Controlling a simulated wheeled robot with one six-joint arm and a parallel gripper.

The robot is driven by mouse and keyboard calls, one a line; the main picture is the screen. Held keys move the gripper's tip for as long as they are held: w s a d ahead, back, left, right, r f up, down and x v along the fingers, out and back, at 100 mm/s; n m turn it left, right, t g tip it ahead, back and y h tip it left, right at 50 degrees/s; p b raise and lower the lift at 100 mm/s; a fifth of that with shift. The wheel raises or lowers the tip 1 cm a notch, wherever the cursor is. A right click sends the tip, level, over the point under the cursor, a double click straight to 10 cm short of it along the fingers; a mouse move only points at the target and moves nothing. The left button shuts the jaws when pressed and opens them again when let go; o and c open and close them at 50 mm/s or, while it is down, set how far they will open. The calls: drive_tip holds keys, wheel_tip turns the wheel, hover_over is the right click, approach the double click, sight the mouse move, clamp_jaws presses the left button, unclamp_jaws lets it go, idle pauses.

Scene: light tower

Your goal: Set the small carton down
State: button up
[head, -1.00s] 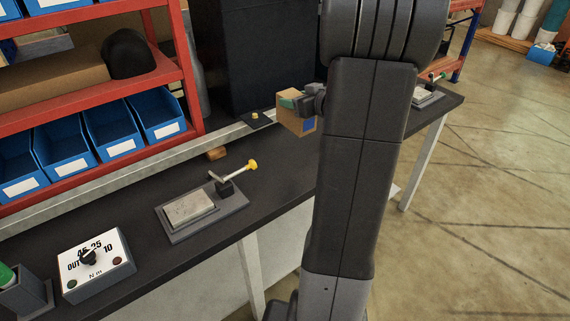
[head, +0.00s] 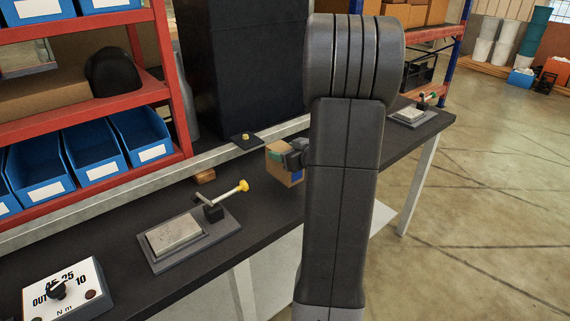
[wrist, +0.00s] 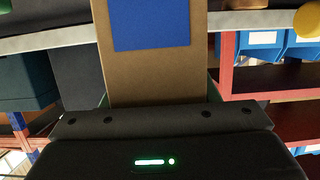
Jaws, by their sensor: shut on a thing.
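The small carton (head: 279,165) is brown cardboard with a blue patch and a green part near its top. My gripper (head: 288,154) is shut on it, mostly hidden behind my own arm in the head view. The carton appears over or at the dark workbench (head: 262,213); I cannot tell whether its underside touches the top. In the wrist view the carton (wrist: 155,75) fills the middle, its blue patch towards the camera, close against my gripper's dark body.
A clamp fixture with a yellow knob (head: 190,238) stands on the bench to the left. A dial box (head: 66,291) is at the near left. A small brown block (head: 205,176) lies near the back rail. A second fixture (head: 411,115) stands at the far right end.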

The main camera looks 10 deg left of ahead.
drive_tip(key=shift+f, duration=1.5)
drive_tip(key=shift+f+b, duration=0.1)
drive_tip(key=shift+b, duration=0.25)
drive_tip(key=o, duration=1.2)
drive_tip(key=shift+c, duration=0.2)
drive_tip(key=shift+d+r, duration=0.1)
drive_tip(key=shift+r, duration=0.1)
drive_tip(key=p+v, duration=0.1)
drive_tip(key=v, duration=1)
drive_tip(key=shift+s+d, duration=0.25)
drive_tip(key=shift+d, duration=0.05)
drive_tip(key=shift+r, duration=0.1)
